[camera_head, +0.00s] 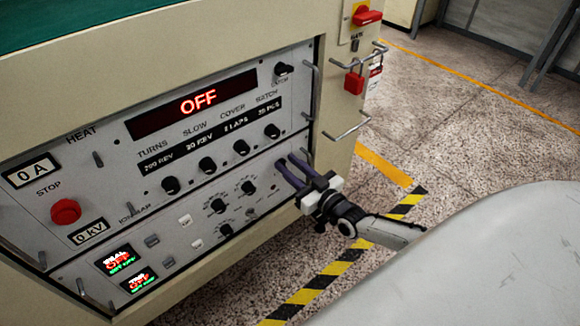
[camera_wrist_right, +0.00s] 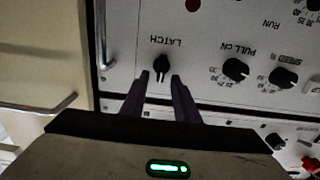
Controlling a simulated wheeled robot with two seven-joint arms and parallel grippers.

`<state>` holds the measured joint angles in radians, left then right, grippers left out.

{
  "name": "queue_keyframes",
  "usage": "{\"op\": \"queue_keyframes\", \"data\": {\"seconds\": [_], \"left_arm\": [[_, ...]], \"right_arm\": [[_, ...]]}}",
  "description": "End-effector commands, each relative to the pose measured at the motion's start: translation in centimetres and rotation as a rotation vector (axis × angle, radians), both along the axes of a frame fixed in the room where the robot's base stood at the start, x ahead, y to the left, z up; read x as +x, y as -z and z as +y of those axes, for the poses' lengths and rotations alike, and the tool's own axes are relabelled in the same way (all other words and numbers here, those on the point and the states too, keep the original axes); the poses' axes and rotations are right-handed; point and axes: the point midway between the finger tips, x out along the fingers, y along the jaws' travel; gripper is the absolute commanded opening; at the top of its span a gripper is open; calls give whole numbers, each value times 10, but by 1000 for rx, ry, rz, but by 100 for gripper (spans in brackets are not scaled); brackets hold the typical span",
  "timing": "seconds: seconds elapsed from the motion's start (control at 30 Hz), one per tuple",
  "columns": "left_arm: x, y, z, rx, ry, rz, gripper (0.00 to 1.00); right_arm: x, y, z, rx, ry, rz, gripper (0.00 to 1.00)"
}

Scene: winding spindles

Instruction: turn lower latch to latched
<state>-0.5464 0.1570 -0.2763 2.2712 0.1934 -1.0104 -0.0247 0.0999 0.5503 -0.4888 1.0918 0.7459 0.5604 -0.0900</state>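The lower latch is a small black knob (camera_wrist_right: 161,65) under the word LATCH, which reads upside down in the right wrist view. Its pointer lies roughly along the picture's vertical. My right gripper (camera_wrist_right: 160,78) is open, with its two dark fingertips on either side of the knob and small gaps showing; contact cannot be told. In the head view the right gripper (camera_head: 287,162) reaches the upper right of the lower panel (camera_head: 180,228) and hides this knob. My left gripper is not in view.
The upper panel (camera_head: 110,150) carries a red OFF display (camera_head: 198,101), several knobs and a red stop button (camera_head: 66,211). Metal handles (camera_head: 348,124) and a red padlock (camera_head: 353,82) stick out at the cabinet's right. Floor right of the cabinet is open.

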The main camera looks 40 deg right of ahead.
Motion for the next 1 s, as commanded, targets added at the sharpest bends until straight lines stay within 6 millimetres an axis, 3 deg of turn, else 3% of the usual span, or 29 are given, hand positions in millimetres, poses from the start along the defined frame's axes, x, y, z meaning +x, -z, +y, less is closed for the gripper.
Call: {"op": "queue_keyframes", "data": {"seconds": [0.07, 0.23, 0.67, 1.0], "left_arm": [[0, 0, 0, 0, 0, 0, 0], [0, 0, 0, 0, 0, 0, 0], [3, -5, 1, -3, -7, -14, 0], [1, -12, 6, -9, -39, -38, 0]], "right_arm": [[0, 0, 0, 0, 0, 0, 26], [0, 0, 0, 0, 0, 0, 0], [-1, -1, 1, -58, 1, -5, 0], [-1, 0, 6, -306, 2, -23, 0]]}}
